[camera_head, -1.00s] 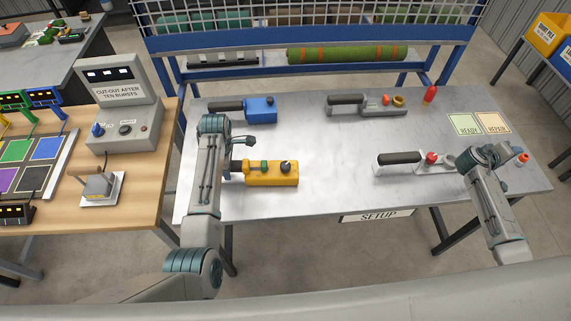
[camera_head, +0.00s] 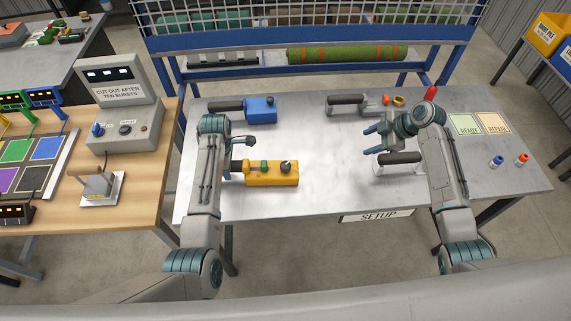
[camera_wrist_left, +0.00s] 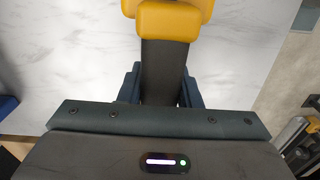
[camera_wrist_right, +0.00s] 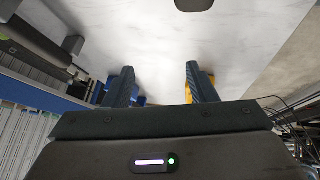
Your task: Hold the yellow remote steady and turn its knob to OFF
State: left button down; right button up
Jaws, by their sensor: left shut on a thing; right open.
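The yellow remote (camera_head: 270,173) lies on the grey table, left of the middle, with a dark knob (camera_head: 286,166) and a green button (camera_head: 264,163) on top. Its dark handle points left. In the left wrist view, my left gripper (camera_wrist_left: 160,92) is shut on this dark handle (camera_wrist_left: 164,65), with the yellow body (camera_wrist_left: 168,20) beyond it. In the head view, my left arm hides most of the handle. My right gripper (camera_head: 370,140) is open and empty above the table, right of the yellow remote, with its fingers pointing left. The knob's setting is too small to read.
A blue remote (camera_head: 260,109) lies behind the yellow one. A grey remote (camera_head: 365,105) and a white one (camera_head: 385,168), partly hidden by my right arm, lie at right. The table between the yellow and white remotes is clear.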

aim_at(288, 165)
jog(key=s+a+f+g+y, duration=0.1)
jog(key=a+y, duration=0.1)
jog(key=a, duration=0.6)
jog(key=s+a+f+y, duration=0.1)
jog(key=a+f+y, duration=0.1)
jog(key=a, duration=0.7)
jog(key=s+a+f+g+y, duration=0.1)
jog(key=a+f+y, duration=0.1)
jog(key=a, duration=0.7)
jog(key=shift+s+a+g+y, duration=0.2)
jog(key=shift+a+g+y, duration=0.1)
jog(key=shift+y, duration=0.3)
jog(key=shift+d, duration=0.1)
jog(key=shift+c, duration=0.2)
jog(key=c, duration=0.9)
